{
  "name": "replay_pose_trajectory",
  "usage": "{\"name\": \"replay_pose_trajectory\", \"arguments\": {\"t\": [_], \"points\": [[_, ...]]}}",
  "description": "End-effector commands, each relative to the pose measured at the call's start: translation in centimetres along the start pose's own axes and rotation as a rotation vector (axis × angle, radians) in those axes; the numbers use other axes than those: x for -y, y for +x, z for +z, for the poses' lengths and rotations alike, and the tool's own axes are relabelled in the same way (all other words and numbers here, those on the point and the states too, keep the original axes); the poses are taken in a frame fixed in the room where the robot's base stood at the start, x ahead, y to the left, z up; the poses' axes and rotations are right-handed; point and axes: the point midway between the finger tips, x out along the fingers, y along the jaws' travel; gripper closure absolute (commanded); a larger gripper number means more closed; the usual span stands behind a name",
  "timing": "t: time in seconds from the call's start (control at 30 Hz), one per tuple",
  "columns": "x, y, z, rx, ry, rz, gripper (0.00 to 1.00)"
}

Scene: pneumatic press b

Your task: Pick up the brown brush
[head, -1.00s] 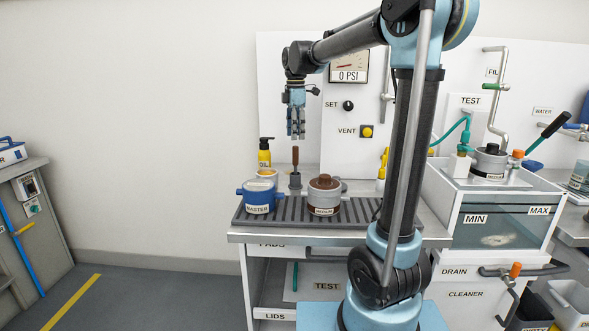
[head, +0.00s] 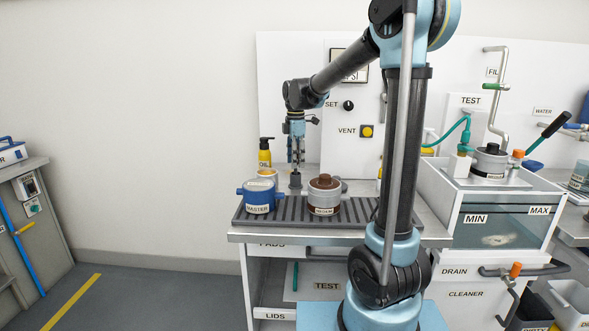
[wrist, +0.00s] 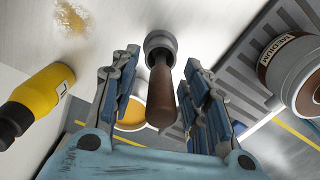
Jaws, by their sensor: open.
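The brown brush (wrist: 161,92) stands handle-up in a grey holder (wrist: 159,42) in the wrist view. In the head view its handle is mostly hidden by my gripper, and the grey holder (head: 295,181) shows below. My gripper (head: 296,160) points down over it. In the wrist view my gripper (wrist: 160,85) is open, with one finger on each side of the brown handle. Gaps show between the handle and the fingers, so it does not look gripped.
A yellow bottle (head: 264,153) stands just left of the brush; a blue MASTER pot (head: 258,197) and a grey MEDIUM pot (head: 323,196) stand in front on the ribbed tray (head: 287,222). An open pot with orange contents (wrist: 131,117) is close by in the wrist view.

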Motion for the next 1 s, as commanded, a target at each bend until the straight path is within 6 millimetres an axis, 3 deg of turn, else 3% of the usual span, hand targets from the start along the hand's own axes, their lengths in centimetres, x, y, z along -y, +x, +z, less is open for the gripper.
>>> {"name": "replay_pose_trajectory", "arguments": {"t": [0.27,0.43,0.47,0.83,1.0], "points": [[0.0,0.2,0.0,0.0,0.0,0.0,0.6],[0.0,0.2,0.0,0.0,-0.001,0.0,0.98],[0.0,0.2,-0.1,0.0,-0.001,0.0,1.0],[0.0,0.0,-0.1,0.0,-0.002,0.0,1.0],[0.0,-1.3,-0.1,0.0,-0.002,0.0,1.0]]}}
